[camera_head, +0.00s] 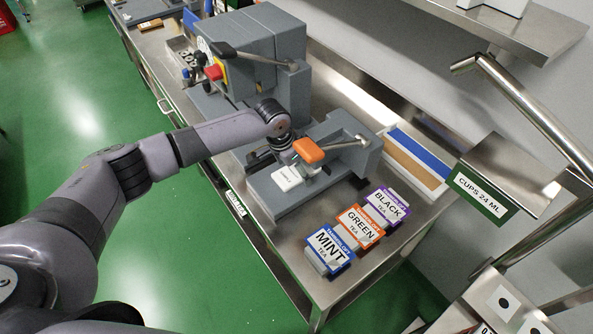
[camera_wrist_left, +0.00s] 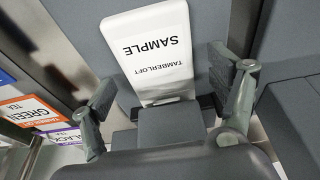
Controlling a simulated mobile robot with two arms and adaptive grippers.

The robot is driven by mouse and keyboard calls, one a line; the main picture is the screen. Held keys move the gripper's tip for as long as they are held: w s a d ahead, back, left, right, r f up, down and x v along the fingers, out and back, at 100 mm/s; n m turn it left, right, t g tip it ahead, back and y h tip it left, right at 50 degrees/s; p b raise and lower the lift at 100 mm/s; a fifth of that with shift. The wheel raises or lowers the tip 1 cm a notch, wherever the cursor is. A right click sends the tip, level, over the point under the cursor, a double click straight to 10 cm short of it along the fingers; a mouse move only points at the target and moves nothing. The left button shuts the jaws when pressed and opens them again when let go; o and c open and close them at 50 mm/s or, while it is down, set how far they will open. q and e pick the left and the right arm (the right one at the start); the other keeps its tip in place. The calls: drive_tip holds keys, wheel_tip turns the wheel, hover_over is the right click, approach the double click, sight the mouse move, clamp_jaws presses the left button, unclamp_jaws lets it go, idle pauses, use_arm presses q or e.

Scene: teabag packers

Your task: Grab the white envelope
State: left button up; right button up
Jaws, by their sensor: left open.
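The white envelope (camera_head: 287,177), printed SAMPLE and TAMBERLOFT, lies on the grey base of a small press-like machine (camera_head: 335,150). In the left wrist view the envelope (camera_wrist_left: 150,48) lies flat between and beyond my fingers, its near edge close to a grey block. My left gripper (camera_head: 288,157) is open just above the machine base, beside the envelope. In the left wrist view its two fingers (camera_wrist_left: 168,92) stand wide apart on either side, with nothing held between them. My right gripper is not in view.
An orange-handled lever (camera_head: 308,151) rises close beside my left gripper. Mint (camera_head: 329,249), green (camera_head: 360,227) and black tea (camera_head: 387,207) boxes stand at the table's near end. A larger grey machine (camera_head: 255,50) stands behind. A cups bin (camera_head: 480,195) is at the right.

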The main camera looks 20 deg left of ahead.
use_arm(q)
drive_tip(key=c, duration=1.1)
drive_tip(key=shift+r, duration=0.15)
